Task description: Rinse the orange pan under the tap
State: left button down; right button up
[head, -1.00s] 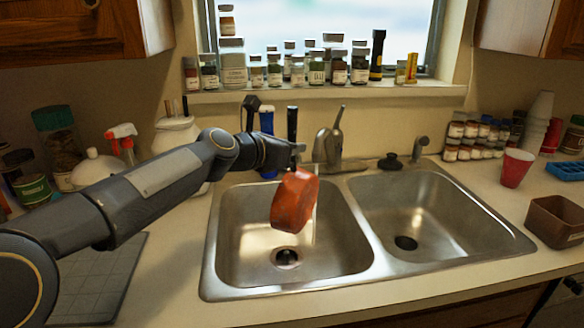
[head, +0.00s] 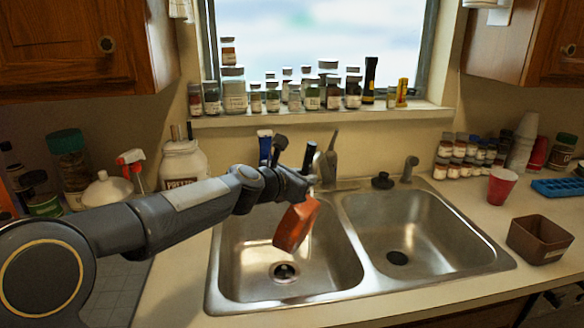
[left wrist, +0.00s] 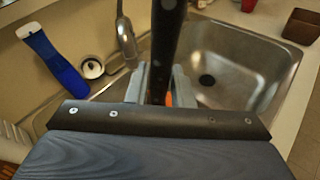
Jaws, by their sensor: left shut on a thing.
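The orange pan (head: 296,226) hangs tilted over the left basin of the double sink (head: 225,275). My left gripper (head: 306,184) is shut on its dark handle (left wrist: 167,40), which sticks up above the gripper. In the left wrist view the handle stands between the fingers (left wrist: 160,85), and only a sliver of orange (left wrist: 168,100) shows below. The grey tap (head: 330,162) stands behind the sink, just beyond the pan and gripper. I cannot tell clearly whether water runs onto the pan. My right gripper is out of view.
The right basin (head: 400,225) is empty. A red cup (head: 501,187), a brown box (head: 540,238) and a blue tray (head: 558,187) are at right. Jars line the sill (head: 300,118).

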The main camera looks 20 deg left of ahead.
pick_arm(q)
jog(key=d+f+m+y+p, duration=0.25)
jog(key=d+m+p, duration=0.25)
jog(key=d+p, duration=0.5)
jog(key=d+f+m+y+b, duration=0.1)
jog(key=d+f+m+b, duration=0.1)
jog(key=f, duration=0.5)
jog(key=d+f+m+y+b, duration=0.2)
jog(key=d+f+m+b, duration=0.1)
jog(key=f+b, duration=0.3)
jog(key=shift+s+d+f+m+t+b, duration=0.25)
jog(key=shift+d+f+m+t+b, duration=0.15)
jog(key=shift+f, duration=0.15)
